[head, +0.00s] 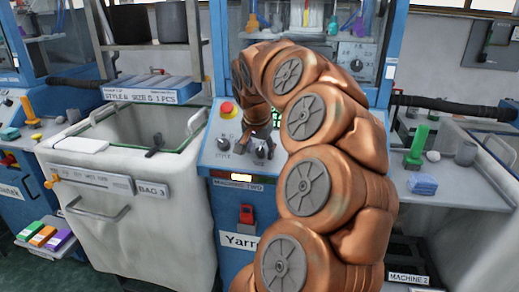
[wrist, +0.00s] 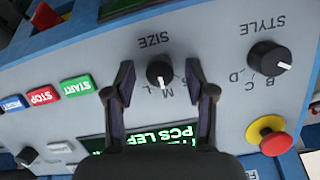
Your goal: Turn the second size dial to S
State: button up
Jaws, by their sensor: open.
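The size dial (wrist: 160,74) is a black round knob with a white pointer line, under the SIZE lettering in the wrist view. Its pointer faces down in the picture toward small letters; M and L can be read, but I cannot tell which one it marks. My gripper (wrist: 160,68) is open, one finger on each side of the dial, with visible gaps to it. In the head view my gripper (head: 259,146) is at the blue-edged panel above the MACHINE TWO label (head: 232,179), largely covering the dial there.
The style dial (wrist: 269,58), with letters B, C, D, and a red stop button (wrist: 276,143) on yellow are on the same panel. START (wrist: 82,86) and STOP (wrist: 43,96) buttons lie left. A white bin (head: 130,220) stands left of the machine.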

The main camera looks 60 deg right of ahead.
grip_shut()
dwell(0.5)
jog(key=shift+n, duration=0.3)
jog(key=n+g+b, duration=0.1)
jog(key=n, duration=0.2)
jog(key=shift+f+h, duration=0.1)
jog(key=shift+h, duration=0.2)
jog(key=shift+w+a+n+g+h, duration=0.1)
jog(key=shift+n+g+h, duration=0.3)
jog(key=shift+n, duration=1.8)
